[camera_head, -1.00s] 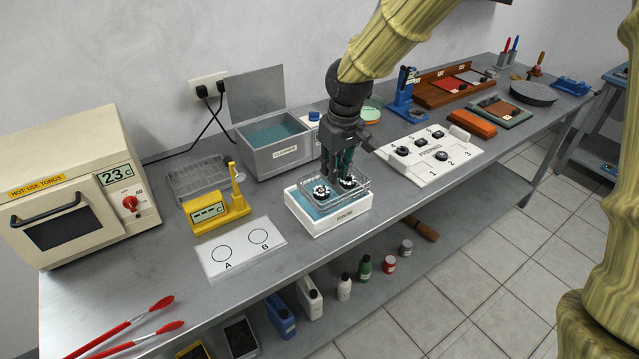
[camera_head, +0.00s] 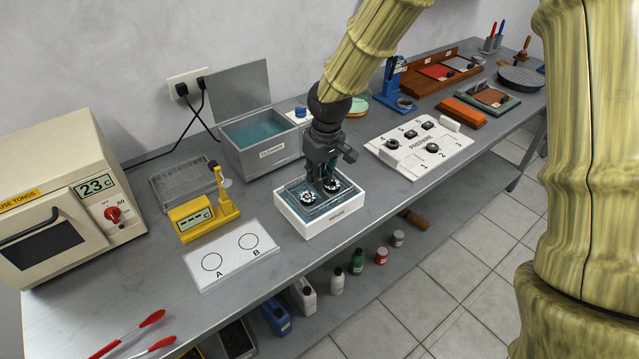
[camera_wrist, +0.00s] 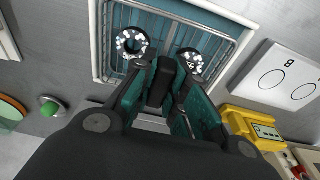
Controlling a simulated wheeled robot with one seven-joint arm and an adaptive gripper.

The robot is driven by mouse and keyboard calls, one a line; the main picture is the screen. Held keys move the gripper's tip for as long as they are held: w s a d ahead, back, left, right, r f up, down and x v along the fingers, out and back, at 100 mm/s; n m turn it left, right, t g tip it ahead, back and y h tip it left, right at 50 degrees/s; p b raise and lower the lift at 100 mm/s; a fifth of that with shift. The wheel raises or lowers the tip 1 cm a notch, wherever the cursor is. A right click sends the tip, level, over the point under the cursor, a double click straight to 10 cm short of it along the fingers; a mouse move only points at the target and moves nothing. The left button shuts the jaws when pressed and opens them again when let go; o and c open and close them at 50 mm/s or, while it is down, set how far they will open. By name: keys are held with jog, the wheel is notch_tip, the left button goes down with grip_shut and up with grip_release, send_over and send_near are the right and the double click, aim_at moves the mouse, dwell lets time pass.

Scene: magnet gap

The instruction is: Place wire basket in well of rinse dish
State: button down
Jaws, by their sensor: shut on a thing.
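The rinse dish (camera_head: 331,226) is a white rectangular tray with blue water, at the middle of the bench in the head view. The clear wire basket (camera_head: 292,207) is within the dish's walls, seemingly level, and holds two dark toothed rings. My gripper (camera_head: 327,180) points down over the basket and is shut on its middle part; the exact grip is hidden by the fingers. In the wrist view, my gripper (camera_wrist: 163,75) reaches between the two rings, with the basket (camera_wrist: 190,25) inside the dish's white rim (camera_wrist: 238,12). Whether the basket touches the dish floor cannot be told.
A grey cleaner tank (camera_head: 268,153) with a raised lid stands behind the dish. A yellow gauge (camera_head: 195,218) and a white A/B card (camera_head: 232,272) are to the left. The white PREPARE board (camera_head: 445,155) is to the right.

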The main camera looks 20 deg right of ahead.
jog(key=shift+f, duration=1.65)
jog(key=shift+f, duration=0.15)
jog(key=c, duration=1.4)
grip_release()
jog(key=shift+c, duration=0.2)
jog(key=r, duration=0.4)
jog(key=s+r, duration=0.1)
jog(key=r, duration=0.3)
jog(key=r+b, duration=0.1)
jog(key=r, duration=0.3)
jog(key=shift+s+d+r, duration=0.1)
jog(key=shift+s+d, duration=0.15)
jog(key=shift+s, duration=0.1)
